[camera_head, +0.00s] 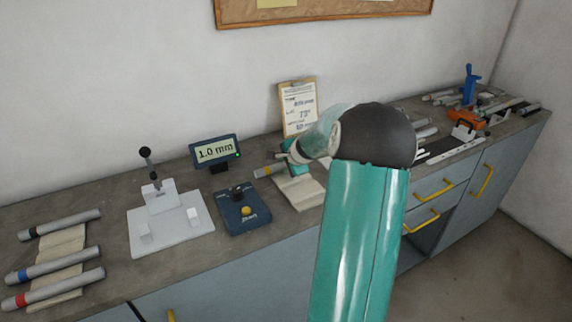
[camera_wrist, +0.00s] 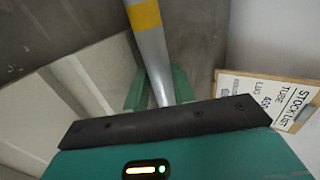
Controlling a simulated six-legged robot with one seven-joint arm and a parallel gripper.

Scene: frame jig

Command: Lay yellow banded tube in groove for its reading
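The yellow banded tube (camera_wrist: 150,45) is grey with a yellow band, and it runs between the green fingers of my gripper (camera_wrist: 157,88) in the wrist view. The fingers appear closed on its sides. In the head view the tube's banded end (camera_head: 264,171) sticks out left of my gripper (camera_head: 288,158), over the bench near a cream mat (camera_head: 302,192). Its other end is hidden by my arm. I cannot tell how high it is. A white gauge fixture (camera_head: 170,228) with two small blocks and a black-knobbed post stands further left; its groove is not clear.
A display (camera_head: 216,150) reads 1.0 mm behind a dark blue box (camera_head: 243,212) with a yellow button. Several banded tubes (camera_head: 55,262) lie on a cream mat at the left. A clipboard (camera_head: 298,105) leans on the wall. Tubes and an orange-blue tool (camera_head: 468,116) are at the right.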

